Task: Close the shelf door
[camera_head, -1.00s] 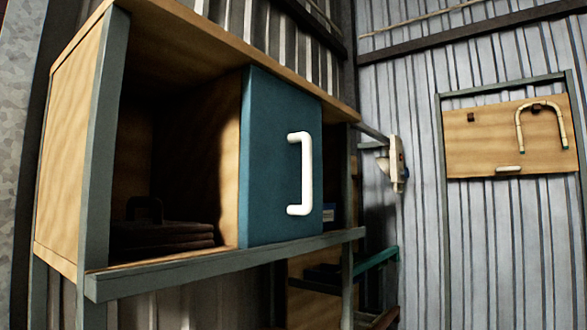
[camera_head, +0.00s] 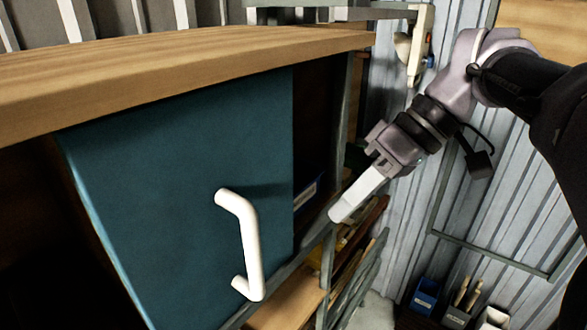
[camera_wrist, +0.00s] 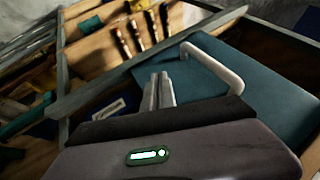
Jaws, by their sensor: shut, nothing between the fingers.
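The blue shelf door (camera_head: 150,190) stands across the middle of the shelf opening in the head view, with a dark open space on either side of it. Its white bar handle (camera_head: 250,240) is near the right edge. My gripper (camera_head: 342,214) is to the right of the door and handle, apart from the handle. Its fingers are together and empty. In the wrist view the fingers (camera_wrist: 159,92) lie in front of the blue door (camera_wrist: 270,105), left of the white handle (camera_wrist: 215,62). Whether they touch the door is unclear.
The wooden shelf top (camera_head: 180,75) overhangs the door. A lower shelf with slats (camera_head: 290,305) lies below right. A blue bin (camera_head: 424,298) and other small containers sit at the bottom right. Several wooden-handled tools (camera_wrist: 140,35) show in the wrist view.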

